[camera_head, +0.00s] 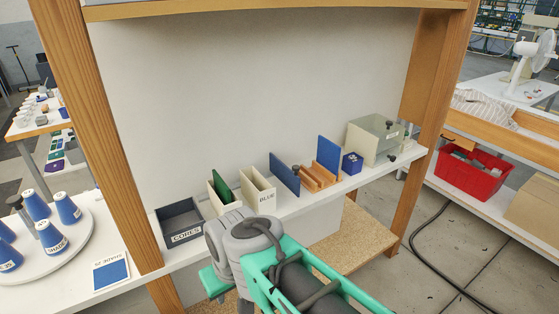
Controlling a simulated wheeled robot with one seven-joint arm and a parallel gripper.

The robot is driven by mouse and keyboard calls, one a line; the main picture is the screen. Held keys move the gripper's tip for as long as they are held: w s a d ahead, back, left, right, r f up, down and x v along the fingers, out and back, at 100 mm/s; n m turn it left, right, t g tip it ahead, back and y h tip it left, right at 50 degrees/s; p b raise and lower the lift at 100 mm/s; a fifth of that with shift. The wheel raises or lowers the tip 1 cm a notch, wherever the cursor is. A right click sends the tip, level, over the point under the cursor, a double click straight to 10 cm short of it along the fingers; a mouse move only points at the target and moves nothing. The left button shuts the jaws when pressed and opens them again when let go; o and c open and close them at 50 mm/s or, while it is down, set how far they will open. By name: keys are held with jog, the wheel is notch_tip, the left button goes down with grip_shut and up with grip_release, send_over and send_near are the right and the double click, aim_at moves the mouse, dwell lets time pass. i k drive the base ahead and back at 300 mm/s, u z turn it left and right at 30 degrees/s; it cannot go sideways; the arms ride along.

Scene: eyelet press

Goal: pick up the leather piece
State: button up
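A green flat piece (221,187) stands upright in a pale open holder (217,206) on the white shelf; it looks like a leather piece, though its material is hard to tell. A second pale holder, labelled BLUE (257,186), stands to its right and shows no piece in it. Farther right, two blue upright panels (285,174) (328,158) flank a wooden grooved block (315,178); I cannot tell if they are leather. My arm reaches in from the bottom, its grey joint in front of the shelf edge. My gripper's fingers are not visible.
A dark tray labelled CORES (180,221) stands at the shelf's left. A small blue box (352,163) and a pale green machine (374,140) stand at its right. Wooden posts (92,130) (432,125) frame the shelf. Blue cones (52,238) stand on a round tray at left.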

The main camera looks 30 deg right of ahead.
aim_at(328, 154)
jog(key=u, duration=3.35)
jog(key=k, duration=2.85)
jog(key=z, duration=0.8)
jog(key=i, duration=0.5)
jog(key=u, duration=0.05)
